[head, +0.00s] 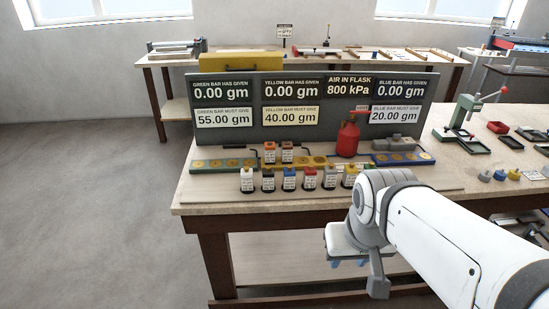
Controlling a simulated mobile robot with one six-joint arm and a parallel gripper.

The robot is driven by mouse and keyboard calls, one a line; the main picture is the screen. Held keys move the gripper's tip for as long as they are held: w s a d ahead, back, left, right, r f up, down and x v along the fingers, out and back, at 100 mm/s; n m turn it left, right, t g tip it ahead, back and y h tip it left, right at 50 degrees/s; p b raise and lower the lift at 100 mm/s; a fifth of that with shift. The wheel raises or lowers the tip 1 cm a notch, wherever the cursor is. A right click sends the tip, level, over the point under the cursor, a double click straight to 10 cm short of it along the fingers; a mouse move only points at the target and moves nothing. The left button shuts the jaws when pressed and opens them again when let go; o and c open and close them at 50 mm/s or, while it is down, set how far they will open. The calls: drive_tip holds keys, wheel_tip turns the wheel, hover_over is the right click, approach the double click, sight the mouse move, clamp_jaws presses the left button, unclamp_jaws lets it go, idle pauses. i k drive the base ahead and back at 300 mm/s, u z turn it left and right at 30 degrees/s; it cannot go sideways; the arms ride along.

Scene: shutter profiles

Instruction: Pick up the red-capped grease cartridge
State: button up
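Small labelled cartridges stand upright in a row at the front of the workbench. The one with a red cap (310,179) is in the middle of the row, right of a blue-capped one (289,179) and left of a pale-capped one (330,178). My gripper (348,264) is below and right of the row in the picture, in front of the bench edge. Its two blue fingertips show apart, with nothing seen between them. It is clear of all cartridges. The wrist hides part of the bench at the right.
A red flask (348,137) stands before the dark sign panel (240,101). A yellow-capped cartridge (349,177) is close to my wrist. The bench's front-left strip is clear.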

sight(310, 172)
drive_tip(key=i, duration=1)
drive_tip(key=u, duration=0.05)
